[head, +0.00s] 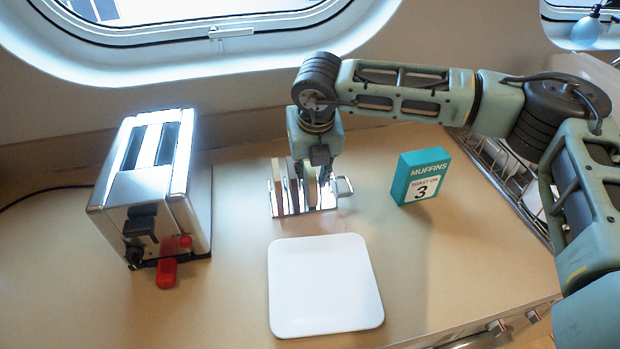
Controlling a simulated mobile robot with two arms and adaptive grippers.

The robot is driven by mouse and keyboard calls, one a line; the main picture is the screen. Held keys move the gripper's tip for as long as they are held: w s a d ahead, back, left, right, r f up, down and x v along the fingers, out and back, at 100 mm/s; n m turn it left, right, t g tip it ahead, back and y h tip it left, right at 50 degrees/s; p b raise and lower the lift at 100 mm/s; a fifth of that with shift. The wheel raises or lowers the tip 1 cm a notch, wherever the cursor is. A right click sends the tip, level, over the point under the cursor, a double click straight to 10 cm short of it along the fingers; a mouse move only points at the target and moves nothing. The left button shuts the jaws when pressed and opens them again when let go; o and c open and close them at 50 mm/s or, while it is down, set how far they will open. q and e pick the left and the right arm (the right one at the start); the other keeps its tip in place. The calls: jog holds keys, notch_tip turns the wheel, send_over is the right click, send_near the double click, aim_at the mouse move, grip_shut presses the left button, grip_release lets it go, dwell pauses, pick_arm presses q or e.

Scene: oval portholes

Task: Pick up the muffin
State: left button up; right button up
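My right arm reaches in from the right, and my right gripper (323,182) points down into a small metal rack (276,203) in the middle of the counter. The rack has upright dividers and a loop handle at its right end. Thin brownish and pale edges show between the dividers; a muffin may be among them, but I cannot make one out clearly. The gripper's fingers are small and partly lost against the rack, so I cannot tell whether they hold anything. My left gripper is not in view.
A chrome toaster (185,195) with two slots and a red lever stands at left. A white square plate (323,285) lies in front of the rack. A wire drainer (500,170) is at far right.

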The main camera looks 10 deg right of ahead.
jog(key=shift+f, duration=0.2)
jog(key=shift+s+f, duration=0.1)
jog(key=shift+s, duration=0.05)
grip_shut()
jog(key=shift+r, duration=0.35)
jog(key=r+b, duration=0.1)
jog(key=r, duration=0.4)
jog(key=r+b, duration=0.1)
jog(key=r, duration=0.4)
jog(key=shift+w+a, duration=0.1)
jog(key=shift+w, duration=0.1)
notch_tip(320, 180, up, 8)
jog(key=p, duration=0.4)
